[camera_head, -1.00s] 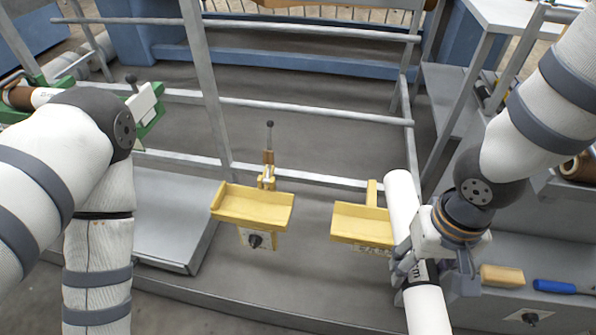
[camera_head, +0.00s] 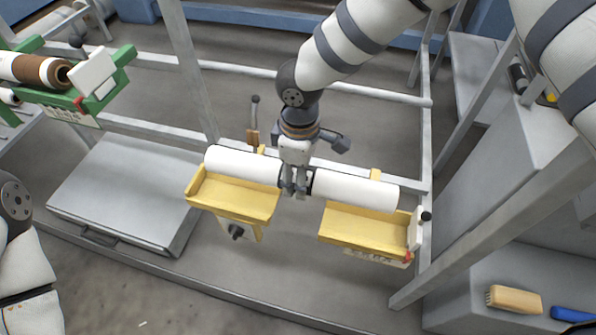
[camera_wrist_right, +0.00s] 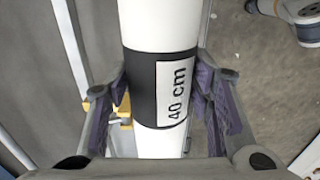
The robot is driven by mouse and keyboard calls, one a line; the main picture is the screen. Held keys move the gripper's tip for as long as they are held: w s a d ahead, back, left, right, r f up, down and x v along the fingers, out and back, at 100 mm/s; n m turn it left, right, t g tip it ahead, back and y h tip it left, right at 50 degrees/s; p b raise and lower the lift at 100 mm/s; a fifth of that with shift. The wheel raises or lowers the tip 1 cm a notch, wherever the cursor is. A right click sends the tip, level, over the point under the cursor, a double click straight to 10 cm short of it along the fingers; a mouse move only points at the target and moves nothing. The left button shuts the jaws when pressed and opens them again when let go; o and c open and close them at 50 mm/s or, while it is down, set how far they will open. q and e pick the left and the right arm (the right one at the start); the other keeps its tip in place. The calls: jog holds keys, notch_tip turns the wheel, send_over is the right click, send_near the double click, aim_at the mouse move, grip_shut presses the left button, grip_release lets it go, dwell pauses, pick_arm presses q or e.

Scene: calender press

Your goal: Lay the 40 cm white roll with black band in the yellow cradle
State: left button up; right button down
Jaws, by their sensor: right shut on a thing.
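The white roll (camera_head: 355,189) lies crosswise in the head view, along the back edges of the yellow cradle's two troughs, left (camera_head: 235,201) and right (camera_head: 363,229). My right gripper (camera_head: 297,188) is shut on the roll at its middle, over the gap between the troughs. In the right wrist view the roll (camera_wrist_right: 160,25) runs between both fingers, with its black band (camera_wrist_right: 142,85) and "40 cm" label showing. The roll appears above the troughs; I cannot tell whether it touches them. My left gripper is out of view.
A white end plate (camera_head: 415,229) stands at the right trough's outer end. An upright lever (camera_head: 254,120) rises behind the left trough. A green holder (camera_head: 75,98) with a brown roll is at upper left. A brush (camera_head: 514,299) lies at lower right.

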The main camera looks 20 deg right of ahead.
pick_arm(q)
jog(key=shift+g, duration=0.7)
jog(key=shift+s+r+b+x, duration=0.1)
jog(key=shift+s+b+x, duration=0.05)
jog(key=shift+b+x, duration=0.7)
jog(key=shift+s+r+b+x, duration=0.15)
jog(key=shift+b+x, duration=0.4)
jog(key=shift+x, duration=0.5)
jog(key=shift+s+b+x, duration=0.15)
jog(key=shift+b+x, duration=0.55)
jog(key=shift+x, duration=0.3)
pick_arm(e)
notch_tip(320, 180, down, 10)
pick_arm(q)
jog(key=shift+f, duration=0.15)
pick_arm(e)
jog(key=shift+f, duration=0.5)
jog(key=c, duration=0.7)
grip_release()
notch_tip(320, 180, up, 12)
jog(key=shift+f, duration=0.1)
